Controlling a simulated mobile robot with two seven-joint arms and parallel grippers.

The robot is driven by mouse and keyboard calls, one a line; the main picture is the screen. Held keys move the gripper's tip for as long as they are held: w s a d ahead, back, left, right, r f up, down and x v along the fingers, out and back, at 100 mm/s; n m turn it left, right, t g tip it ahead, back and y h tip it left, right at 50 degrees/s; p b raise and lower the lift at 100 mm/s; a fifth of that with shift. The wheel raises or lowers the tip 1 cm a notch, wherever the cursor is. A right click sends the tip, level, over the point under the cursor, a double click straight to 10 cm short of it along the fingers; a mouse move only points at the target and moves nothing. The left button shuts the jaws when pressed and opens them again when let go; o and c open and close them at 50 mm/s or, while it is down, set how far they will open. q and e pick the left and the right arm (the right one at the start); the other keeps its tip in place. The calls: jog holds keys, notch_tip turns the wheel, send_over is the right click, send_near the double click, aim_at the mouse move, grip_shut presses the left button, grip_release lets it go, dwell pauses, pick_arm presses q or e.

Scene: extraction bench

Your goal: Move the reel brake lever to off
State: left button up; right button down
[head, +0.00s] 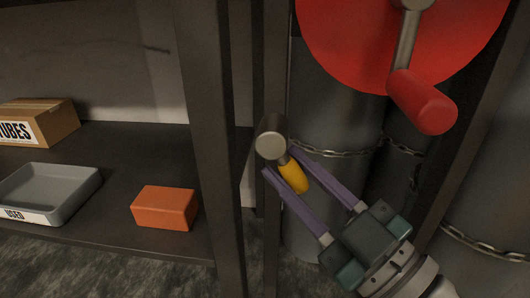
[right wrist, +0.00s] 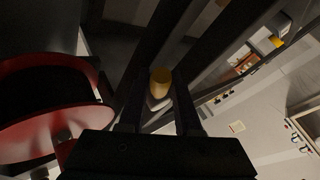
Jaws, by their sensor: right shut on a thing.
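The reel brake lever has a grey round hub (head: 270,138) on the dark upright post and a short yellow grip (head: 293,175) pointing down and to the right. My right gripper (head: 281,162) comes up from the lower right, its two purple fingers shut on the yellow grip, one on each side. In the right wrist view the yellow grip (right wrist: 160,75) shows between the dark fingers. No off marking can be read. My left gripper is not in view.
The red reel (head: 345,45) with its red crank handle (head: 422,101) hangs above and right of my gripper. Grey cylinders with a chain (head: 480,243) stand behind. At left, a shelf (head: 110,165) holds an orange block (head: 165,207), a grey tray (head: 80,190) and a cardboard box (head: 50,117).

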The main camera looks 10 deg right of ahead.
dwell(0.3)
jog(key=c, duration=0.6)
grip_release()
jog(key=p+v, duration=0.2)
jog(key=v, duration=0.7)
jog(key=shift+s+f, duration=0.2)
jog(key=shift+s, duration=0.15)
jog(key=shift+d, duration=0.15)
